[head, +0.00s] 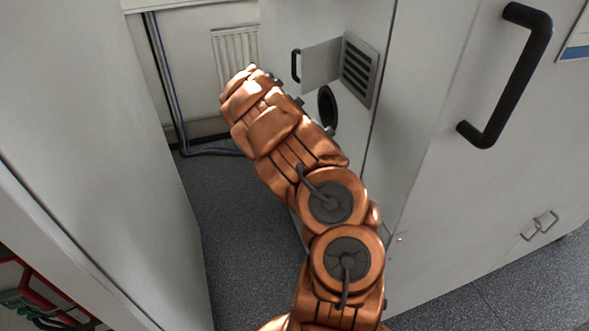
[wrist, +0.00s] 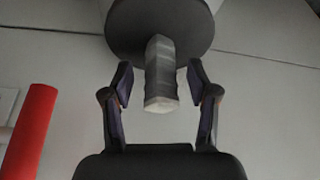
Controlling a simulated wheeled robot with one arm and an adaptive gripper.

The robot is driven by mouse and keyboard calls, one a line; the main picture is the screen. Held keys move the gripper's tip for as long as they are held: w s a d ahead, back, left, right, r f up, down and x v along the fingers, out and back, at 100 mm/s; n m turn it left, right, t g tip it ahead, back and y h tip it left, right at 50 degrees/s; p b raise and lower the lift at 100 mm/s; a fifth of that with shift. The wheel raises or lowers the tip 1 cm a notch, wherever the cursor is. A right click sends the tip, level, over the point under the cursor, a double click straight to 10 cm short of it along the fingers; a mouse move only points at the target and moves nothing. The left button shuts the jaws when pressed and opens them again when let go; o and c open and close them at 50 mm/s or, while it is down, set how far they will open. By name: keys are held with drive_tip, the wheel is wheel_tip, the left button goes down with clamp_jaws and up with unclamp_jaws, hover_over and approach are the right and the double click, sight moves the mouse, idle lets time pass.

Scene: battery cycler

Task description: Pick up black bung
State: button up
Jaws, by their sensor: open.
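The black bung shows at the top of the wrist view as a dark round disc (wrist: 125,28) with a ribbed grey-black stub (wrist: 160,75) sticking out towards me. My gripper (wrist: 160,80) is open, with one fingertip on each side of the stub. A gap shows on both sides, so neither finger appears to touch it. In the head view a black round fitting (head: 327,107) sits on the cabinet's side, partly behind my arm; I cannot tell if it is the bung. My gripper's fingers are hidden there by my arm.
A red cylinder (wrist: 33,130) stands at the left of the wrist view. In the head view, a small open flap (head: 321,63) and a vent (head: 359,70) are above the fitting. A pale cabinet (head: 90,130) is close on the left. Bare floor (head: 240,220) lies between.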

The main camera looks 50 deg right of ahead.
drive_tip(key=shift+d+f, duration=0.15)
drive_tip(key=shift+f, duration=0.4)
clamp_jaws()
